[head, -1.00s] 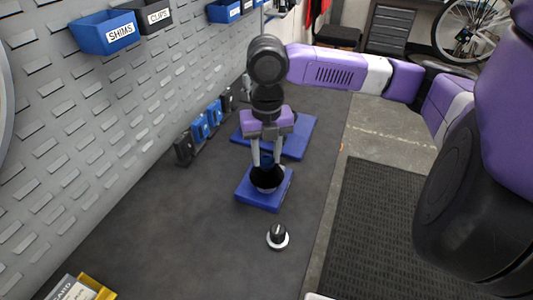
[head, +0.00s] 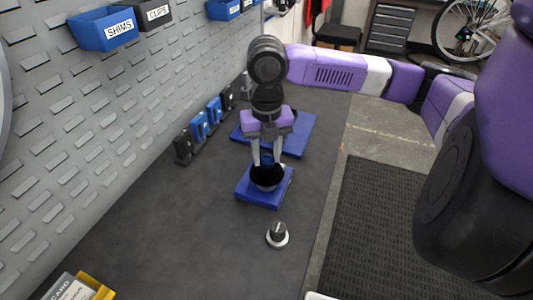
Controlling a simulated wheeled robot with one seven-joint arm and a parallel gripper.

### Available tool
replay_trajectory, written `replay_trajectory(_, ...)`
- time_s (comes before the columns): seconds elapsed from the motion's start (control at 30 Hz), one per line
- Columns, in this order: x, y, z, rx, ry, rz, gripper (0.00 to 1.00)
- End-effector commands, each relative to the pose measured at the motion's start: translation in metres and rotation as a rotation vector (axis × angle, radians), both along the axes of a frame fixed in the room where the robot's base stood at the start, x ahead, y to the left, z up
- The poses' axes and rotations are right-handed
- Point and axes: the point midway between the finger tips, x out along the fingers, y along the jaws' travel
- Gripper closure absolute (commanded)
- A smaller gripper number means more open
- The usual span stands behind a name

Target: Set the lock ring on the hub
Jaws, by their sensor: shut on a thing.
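My gripper (head: 267,162) points straight down over a blue block (head: 255,196) on the bench. Its two grey fingers are shut on a small dark blue piece (head: 267,159), which looks like the lock ring. Right below it a round black part, apparently the hub (head: 266,180), sits on the blue block. The fingertips are at its upper edge. From this view I cannot tell whether the ring touches the hub or how well it is centred. The fingers hide part of both.
A black knob-like part with a pale base (head: 277,234) stands in front of the block. Another blue mat (head: 302,132) lies behind. Several blue and black holders (head: 200,125) line the pegboard wall at left. The near bench is mostly clear, with a yellow box (head: 96,286) at the corner.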

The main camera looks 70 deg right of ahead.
Motion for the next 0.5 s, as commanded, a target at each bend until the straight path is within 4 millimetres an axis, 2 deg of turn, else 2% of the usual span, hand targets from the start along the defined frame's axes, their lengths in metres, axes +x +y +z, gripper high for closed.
replay_trajectory(0.4,-0.0001,-0.0001,-0.0023,0.000,0.000,0.000,1.00)
replay_trajectory(0.43,0.0000,0.0000,-0.0023,0.000,0.000,0.000,0.59)
replay_trajectory(0.5,0.0000,0.0000,-0.0023,0.000,0.000,0.000,0.45)
